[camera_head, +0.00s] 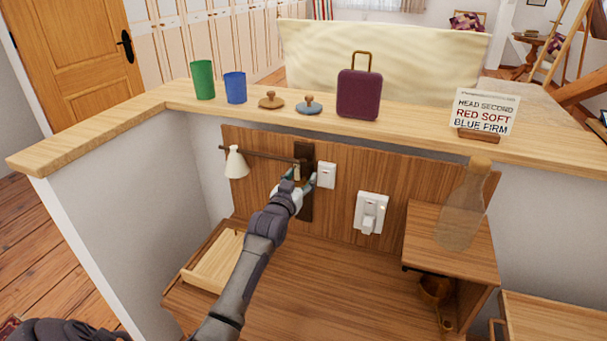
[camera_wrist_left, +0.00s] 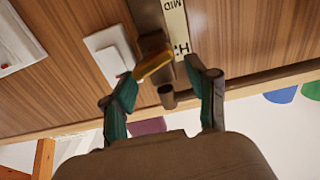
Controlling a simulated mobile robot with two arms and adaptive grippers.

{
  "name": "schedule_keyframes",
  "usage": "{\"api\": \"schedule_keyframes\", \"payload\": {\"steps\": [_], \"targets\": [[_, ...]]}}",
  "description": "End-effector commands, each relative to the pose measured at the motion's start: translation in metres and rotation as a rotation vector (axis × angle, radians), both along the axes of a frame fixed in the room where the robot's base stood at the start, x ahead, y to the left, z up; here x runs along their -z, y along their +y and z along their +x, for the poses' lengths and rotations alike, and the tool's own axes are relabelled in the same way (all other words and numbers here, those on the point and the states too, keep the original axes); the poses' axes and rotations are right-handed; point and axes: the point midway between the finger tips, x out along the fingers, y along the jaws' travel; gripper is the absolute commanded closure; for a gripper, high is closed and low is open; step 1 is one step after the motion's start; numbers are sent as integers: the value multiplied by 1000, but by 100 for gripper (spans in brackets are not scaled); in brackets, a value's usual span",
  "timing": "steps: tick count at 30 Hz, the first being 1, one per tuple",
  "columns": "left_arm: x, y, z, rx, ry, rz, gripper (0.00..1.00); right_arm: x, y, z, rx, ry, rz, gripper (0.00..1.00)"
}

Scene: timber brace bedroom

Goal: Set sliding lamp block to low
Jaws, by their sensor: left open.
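The lamp has a white cone shade (camera_head: 236,163) hanging from a dark horizontal arm (camera_head: 262,153). The arm meets a dark upright rail (camera_head: 306,207) on the wooden wall panel. The arm's end sits near the rail's top, by the H mark of the pale scale strip (camera_wrist_left: 175,28), which also reads MID. My left gripper (camera_head: 297,184) is at the rail. In the left wrist view, my left gripper (camera_wrist_left: 165,80) is open, its fingers either side of a brown-gold piece (camera_wrist_left: 154,65) and a dark round stub (camera_wrist_left: 167,96), seemingly the sliding block. Contact cannot be told. My right gripper is not in view.
A white switch (camera_head: 327,176) is close right of the rail; a larger switch (camera_head: 370,213) is farther right. The ledge above holds a green cup (camera_head: 203,80), blue cup (camera_head: 235,88), purple case (camera_head: 359,95) and sign (camera_head: 484,110). A wooden tray (camera_head: 214,262) lies left.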

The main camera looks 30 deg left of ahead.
Motion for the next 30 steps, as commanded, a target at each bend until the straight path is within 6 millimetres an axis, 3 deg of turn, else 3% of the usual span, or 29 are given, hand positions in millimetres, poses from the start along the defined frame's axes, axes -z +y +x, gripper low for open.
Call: {"api": "schedule_keyframes", "payload": {"steps": [6, 16, 26, 30], "targets": [[0, 5, 21, 1, 0, 1, 42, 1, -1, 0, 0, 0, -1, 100], [0, 6, 23, 1, 1, 1, 42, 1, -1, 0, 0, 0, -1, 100], [1, 6, 23, 0, 1, 1, 97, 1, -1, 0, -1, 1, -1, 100], [0, 6, 23, 0, 1, 2, 100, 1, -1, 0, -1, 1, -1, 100]]}}
